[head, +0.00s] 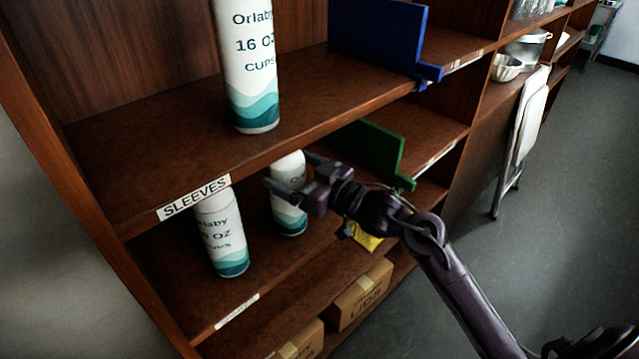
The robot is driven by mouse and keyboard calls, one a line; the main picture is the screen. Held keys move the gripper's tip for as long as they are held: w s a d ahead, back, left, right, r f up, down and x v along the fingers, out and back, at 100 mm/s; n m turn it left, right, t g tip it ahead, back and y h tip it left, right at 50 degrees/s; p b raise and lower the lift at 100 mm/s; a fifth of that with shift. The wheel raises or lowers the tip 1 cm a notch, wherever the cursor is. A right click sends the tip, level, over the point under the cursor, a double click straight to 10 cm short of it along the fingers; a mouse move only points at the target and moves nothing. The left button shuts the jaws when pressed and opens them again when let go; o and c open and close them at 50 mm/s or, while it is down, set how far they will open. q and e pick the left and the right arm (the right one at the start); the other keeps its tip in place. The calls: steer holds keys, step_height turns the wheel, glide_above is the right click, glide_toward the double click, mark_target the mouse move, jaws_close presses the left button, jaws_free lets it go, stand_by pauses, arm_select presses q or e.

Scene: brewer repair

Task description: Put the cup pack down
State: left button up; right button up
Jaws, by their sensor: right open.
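A white and teal cup pack (289,213) stands upright on the middle shelf, partly covered by my right gripper (289,172). The gripper is open, with its fingers at the pack's upper part; I cannot tell whether they touch it. A second cup pack (222,240), marked with OZ, stands upright to its left on the same shelf, near the front edge. A third cup pack (252,85), marked "Orlaby 16 OZ CUPS", stands on the shelf above; its top is cut off by the picture edge. My left gripper is out of view.
The upper shelf (140,120) has a "SLEEVES" label (194,199) on its edge. A blue divider (375,40) and a green divider (372,150) stand to the right. Cardboard boxes (362,296) sit below. A folded white chair (530,115) leans at the right.

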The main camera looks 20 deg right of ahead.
steer(key=v, duration=1)
steer(key=shift+b, duration=0.45)
